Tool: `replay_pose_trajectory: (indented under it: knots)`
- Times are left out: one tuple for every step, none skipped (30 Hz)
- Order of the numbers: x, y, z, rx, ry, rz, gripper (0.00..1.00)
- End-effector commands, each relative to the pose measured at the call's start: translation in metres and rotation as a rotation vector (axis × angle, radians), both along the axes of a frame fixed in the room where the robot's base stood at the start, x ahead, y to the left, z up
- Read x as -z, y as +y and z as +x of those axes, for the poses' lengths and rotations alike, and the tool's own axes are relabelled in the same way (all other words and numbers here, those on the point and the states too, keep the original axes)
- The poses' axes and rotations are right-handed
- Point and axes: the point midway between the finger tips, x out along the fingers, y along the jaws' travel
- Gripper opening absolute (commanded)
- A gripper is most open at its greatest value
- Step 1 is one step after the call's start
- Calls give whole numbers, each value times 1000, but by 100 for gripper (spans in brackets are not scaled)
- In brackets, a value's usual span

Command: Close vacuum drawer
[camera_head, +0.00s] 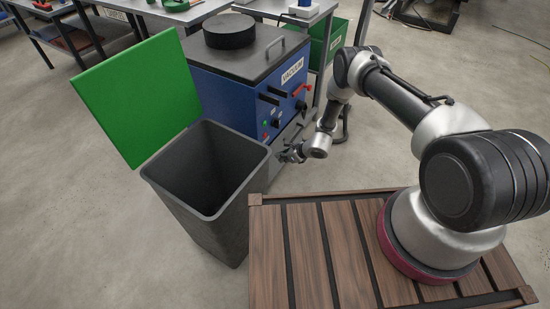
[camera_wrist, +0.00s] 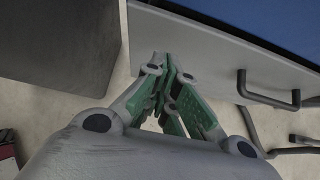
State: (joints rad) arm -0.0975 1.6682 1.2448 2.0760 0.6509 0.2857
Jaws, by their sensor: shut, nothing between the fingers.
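The blue vacuum machine (camera_head: 235,98) with a "VACUUM" label stands at the middle of the head view. Its lower grey drawer front (camera_wrist: 205,45) shows in the wrist view, with a dark bar handle (camera_wrist: 268,92) on it. I cannot tell how far the drawer stands out. My gripper (camera_head: 284,155) is low in front of the machine, beside the bin. In the wrist view my gripper (camera_wrist: 168,66) has its green-padded fingers together and empty. The fingertips are close to the left end of the grey front, left of the handle; contact is unclear.
A dark bin (camera_head: 205,225) with a raised green lid (camera_head: 135,97) stands directly left of my gripper. A green crate (camera_head: 328,45) is behind the machine. Work tables line the back. A wooden slatted deck (camera_head: 305,255) lies under my arm. Floor right of the machine is clear.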

Motion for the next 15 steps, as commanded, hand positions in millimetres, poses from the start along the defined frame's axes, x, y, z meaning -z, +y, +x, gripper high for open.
replay_pose_trajectory:
  knots:
    - [-7, -6, -2, 2, -1, 0, 0]
    - [-11, -9, -5, 4, 1, 0, 0]
    - [-16, -12, -8, 3, 2, 0, 0]
    - [-19, -15, -10, 3, 2, 0, 0]
    - [-23, -19, -13, 4, 3, 0, 0]
    - [-28, -23, -16, 3, 3, -2, 0]
    - [-32, -26, -18, 3, 2, -1, 0]
    - [-36, -29, -21, 3, 2, -1, 0]
    - [-41, -34, -24, 4, 3, -1, 0]
    - [-45, -38, -26, 4, 3, 0, 0]
    - [-49, -41, -29, 3, 3, -2, 0]
    - [-53, -44, -32, 2, 4, -2, 0]
    - [-57, -47, -34, 3, 3, -2, 0]
    - [-60, -49, -35, 3, 3, -2, 0]
    - [-63, -52, -38, 1, 3, -2, 0]
